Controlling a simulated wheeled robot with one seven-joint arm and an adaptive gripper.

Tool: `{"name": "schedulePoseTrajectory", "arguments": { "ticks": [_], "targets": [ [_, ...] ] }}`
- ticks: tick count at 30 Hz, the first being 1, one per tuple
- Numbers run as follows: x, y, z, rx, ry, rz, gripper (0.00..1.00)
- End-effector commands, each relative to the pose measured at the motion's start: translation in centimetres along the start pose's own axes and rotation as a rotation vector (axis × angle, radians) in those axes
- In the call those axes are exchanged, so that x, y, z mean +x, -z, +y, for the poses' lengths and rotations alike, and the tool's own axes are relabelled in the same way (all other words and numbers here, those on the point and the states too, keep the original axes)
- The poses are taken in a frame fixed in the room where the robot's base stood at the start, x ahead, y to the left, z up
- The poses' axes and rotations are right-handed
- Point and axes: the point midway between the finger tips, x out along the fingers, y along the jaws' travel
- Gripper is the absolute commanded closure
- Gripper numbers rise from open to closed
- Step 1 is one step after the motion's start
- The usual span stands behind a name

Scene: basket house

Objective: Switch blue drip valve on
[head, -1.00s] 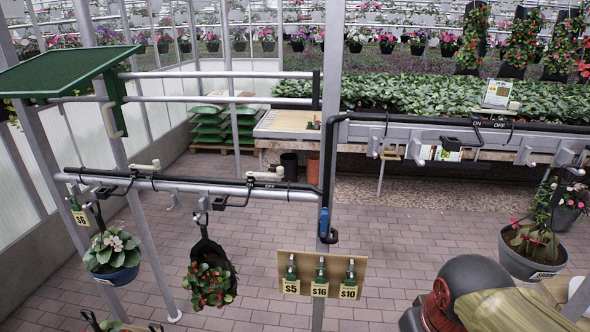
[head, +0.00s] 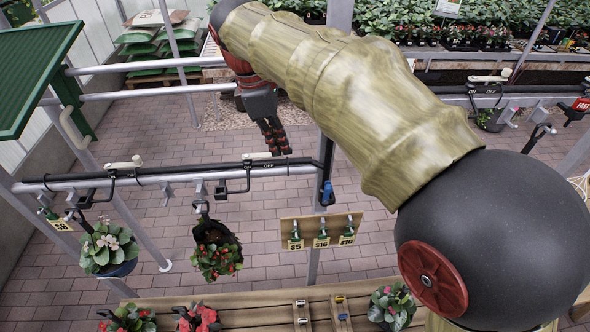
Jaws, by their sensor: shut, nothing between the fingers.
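The blue valve handle (head: 327,193) sits low on the black pipe that runs down the grey post, right of the hanging baskets. It looks upright, but is too small to read its setting. My gripper (head: 280,152) is shut and empty, with its fingers pointing down. In the picture it is above and left of the blue valve, apart from it, over the right end of the black pipe (head: 200,172). ON and OFF markings (head: 259,167) show on that pipe, beside a pale lever (head: 256,156). My arm covers the upper part of the post.
A price-tag board (head: 321,230) with small bottles is below the blue valve. Hanging baskets (head: 217,255) are to the left. A wooden bench (head: 250,313) with potted flowers lies in front. A second pipe (head: 530,99) runs behind on the right. Brick floor is open between them.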

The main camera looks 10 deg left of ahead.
Motion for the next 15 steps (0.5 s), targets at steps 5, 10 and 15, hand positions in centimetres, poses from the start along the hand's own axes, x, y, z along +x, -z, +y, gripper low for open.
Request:
{"name": "schedulePoseTrajectory", "arguments": {
  "ticks": [5, 10, 15],
  "targets": [
    [0.1, -0.6, -0.8, -0.104, 0.031, -0.019, 1.00],
    [0.9, -0.6, -0.9, -0.129, 0.033, -0.020, 1.00],
    [3.3, -0.7, -1.0, -0.127, 0.034, -0.020, 1.00]
  ]
}}
